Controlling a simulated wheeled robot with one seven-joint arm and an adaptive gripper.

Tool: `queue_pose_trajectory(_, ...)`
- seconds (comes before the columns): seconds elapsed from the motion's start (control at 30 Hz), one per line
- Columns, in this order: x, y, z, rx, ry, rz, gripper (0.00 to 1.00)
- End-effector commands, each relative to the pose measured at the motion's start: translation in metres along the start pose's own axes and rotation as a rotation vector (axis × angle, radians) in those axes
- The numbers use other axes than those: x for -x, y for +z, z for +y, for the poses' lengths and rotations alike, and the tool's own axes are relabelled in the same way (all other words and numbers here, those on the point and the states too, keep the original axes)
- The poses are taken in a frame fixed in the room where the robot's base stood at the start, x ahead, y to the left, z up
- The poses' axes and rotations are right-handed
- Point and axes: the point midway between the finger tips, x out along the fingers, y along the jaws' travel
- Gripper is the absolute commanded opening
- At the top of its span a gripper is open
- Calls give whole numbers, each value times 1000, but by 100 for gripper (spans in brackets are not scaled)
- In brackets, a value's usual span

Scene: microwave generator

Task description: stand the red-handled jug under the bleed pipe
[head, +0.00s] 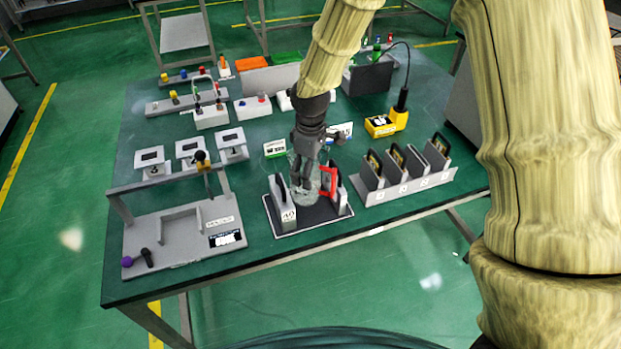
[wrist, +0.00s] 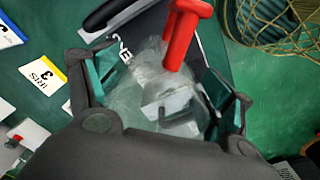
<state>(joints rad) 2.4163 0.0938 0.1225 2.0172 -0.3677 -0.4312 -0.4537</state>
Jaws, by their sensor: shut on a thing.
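The red-handled jug has a clear body and a red handle (head: 328,182). It is at the dark, white-edged tray (head: 300,226). My gripper (head: 305,196) points down over the tray and is shut on the jug's clear body. In the wrist view the clear jug (wrist: 165,85) is between my gripper's fingers (wrist: 168,100), with its red handle above it. I cannot tell whether its base touches the tray. At the left, a grey stand (head: 175,228) has a raised pipe-like bar (head: 165,182) with a yellow and black fitting, probably the bleed pipe.
A grey upright with a black handle (head: 282,190) stands close left of the jug on the tray. A slotted grey rack (head: 410,187) is to the right. Small grey stands (head: 190,150) are behind. A purple-ended tool (head: 138,259) lies on the stand's front left.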

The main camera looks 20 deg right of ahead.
Motion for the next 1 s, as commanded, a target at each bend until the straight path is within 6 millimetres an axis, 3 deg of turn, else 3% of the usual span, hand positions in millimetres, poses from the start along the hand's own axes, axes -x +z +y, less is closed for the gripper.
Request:
queue_pose_trajectory(0.5, -42, 1, 0, 0, 0, -2, 53)
queue_pose_trajectory(0.87, -46, 1, 0, 0, 0, -1, 53)
queue_pose_trajectory(0.9, -46, 1, 0, 0, 0, -1, 86)
queue_pose_trajectory(1.0, -46, 1, 0, 0, 0, -1, 100)
